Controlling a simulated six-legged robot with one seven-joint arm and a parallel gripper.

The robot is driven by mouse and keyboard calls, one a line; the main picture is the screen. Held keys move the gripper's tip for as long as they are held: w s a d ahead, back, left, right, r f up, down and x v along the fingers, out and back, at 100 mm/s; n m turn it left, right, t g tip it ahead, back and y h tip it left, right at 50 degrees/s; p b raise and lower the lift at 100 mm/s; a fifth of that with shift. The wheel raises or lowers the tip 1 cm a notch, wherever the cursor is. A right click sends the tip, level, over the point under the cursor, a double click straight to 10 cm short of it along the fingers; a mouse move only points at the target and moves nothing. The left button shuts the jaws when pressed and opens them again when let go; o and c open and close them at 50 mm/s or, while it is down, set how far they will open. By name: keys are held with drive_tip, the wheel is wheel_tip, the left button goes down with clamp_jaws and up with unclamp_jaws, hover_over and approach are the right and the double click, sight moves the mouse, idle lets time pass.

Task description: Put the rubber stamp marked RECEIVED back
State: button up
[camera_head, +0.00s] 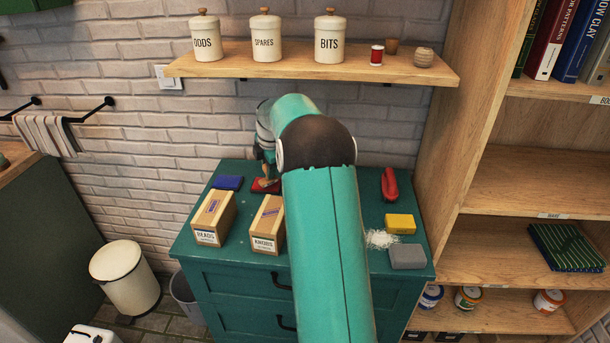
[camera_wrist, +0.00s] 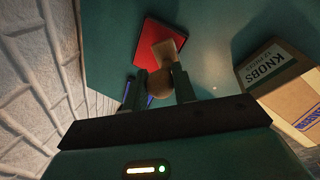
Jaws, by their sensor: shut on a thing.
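My gripper (camera_head: 264,166) is shut on a rubber stamp (camera_head: 264,182). In the wrist view the two fingers (camera_wrist: 161,80) close around the stamp's round wooden knob (camera_wrist: 159,83), and its pale block (camera_wrist: 168,48) points away from me. The block is at or just above a red pad (camera_wrist: 147,38), which lies flat at the back of the green cabinet top; contact cannot be told. The red pad also shows in the head view (camera_head: 258,188). No RECEIVED marking can be read on the stamp.
A blue pad (camera_head: 228,183) lies left of the red one. The BEADS box (camera_head: 213,218) and KNOBS box (camera_head: 267,224) stand in front. A red stapler-like item (camera_head: 389,184), yellow box (camera_head: 400,223) and grey block (camera_head: 407,256) sit right. The brick wall is close behind.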

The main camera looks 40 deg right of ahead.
drive_tip(key=shift+s+d+f, duration=0.6)
drive_tip(key=shift+s+d, duration=0.6)
drive_tip(key=shift+d, duration=0.4)
drive_tip(key=shift+s+d+f, duration=0.6)
drive_tip(key=shift+s+d, duration=0.55)
drive_tip(key=shift+d, duration=0.45)
drive_tip(key=shift+s+d+f, duration=0.6)
drive_tip(key=shift+s+d, duration=0.6)
drive_tip(key=shift+d, duration=0.4)
drive_tip(key=shift+f, duration=0.2)
drive_tip(key=o, duration=0.8)
drive_tip(key=shift+r, duration=0.1)
drive_tip(key=v, duration=0.7)
drive_tip(key=shift+r, duration=0.35)
